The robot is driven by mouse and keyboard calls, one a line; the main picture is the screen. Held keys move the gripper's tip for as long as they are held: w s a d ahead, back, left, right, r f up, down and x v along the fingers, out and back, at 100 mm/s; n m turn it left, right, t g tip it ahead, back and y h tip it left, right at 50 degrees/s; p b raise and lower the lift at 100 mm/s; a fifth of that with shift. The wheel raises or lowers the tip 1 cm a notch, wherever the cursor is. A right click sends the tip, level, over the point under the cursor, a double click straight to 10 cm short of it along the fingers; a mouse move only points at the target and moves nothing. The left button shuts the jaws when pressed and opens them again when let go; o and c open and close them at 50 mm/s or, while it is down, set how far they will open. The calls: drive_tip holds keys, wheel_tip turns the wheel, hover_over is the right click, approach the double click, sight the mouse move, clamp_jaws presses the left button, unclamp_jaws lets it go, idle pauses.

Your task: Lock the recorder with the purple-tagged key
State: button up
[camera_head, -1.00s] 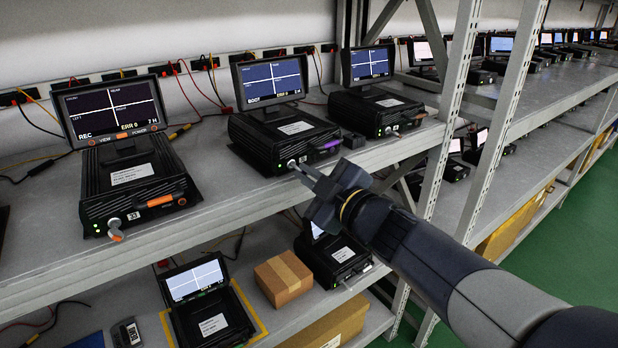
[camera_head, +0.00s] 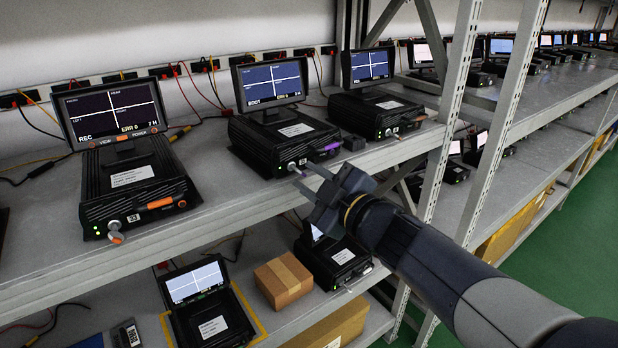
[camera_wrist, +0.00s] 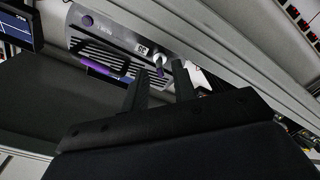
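The recorder with purple trim (camera_head: 282,143) stands on the upper shelf, its lit screen (camera_head: 270,82) behind it. Its key lock (camera_head: 291,166) is on the front face. In the wrist view a key with a purple tag (camera_wrist: 160,71) sits at the silver lock (camera_wrist: 158,59). The recorder's front (camera_wrist: 130,48) shows tilted there, with a purple-trimmed handle. My gripper (camera_head: 303,173) is open in front of the lock; its fingertips (camera_wrist: 158,82) are spread on either side of the tag, apparently clear of it. I cannot tell how far the key is turned.
A recorder with orange trim (camera_head: 135,185) stands to the left, another recorder (camera_head: 375,112) to the right. The shelf edge (camera_head: 235,218) runs below my gripper. A cardboard box (camera_head: 283,281) and more recorders are on the lower shelf.

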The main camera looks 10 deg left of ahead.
drive_tip(key=p+v, duration=0.1)
drive_tip(key=v, duration=0.9)
drive_tip(key=b+x, duration=0.1)
drive_tip(key=x, duration=1)
drive_tip(key=shift+s+d, duration=0.15)
drive_tip(key=shift+d, duration=0.05)
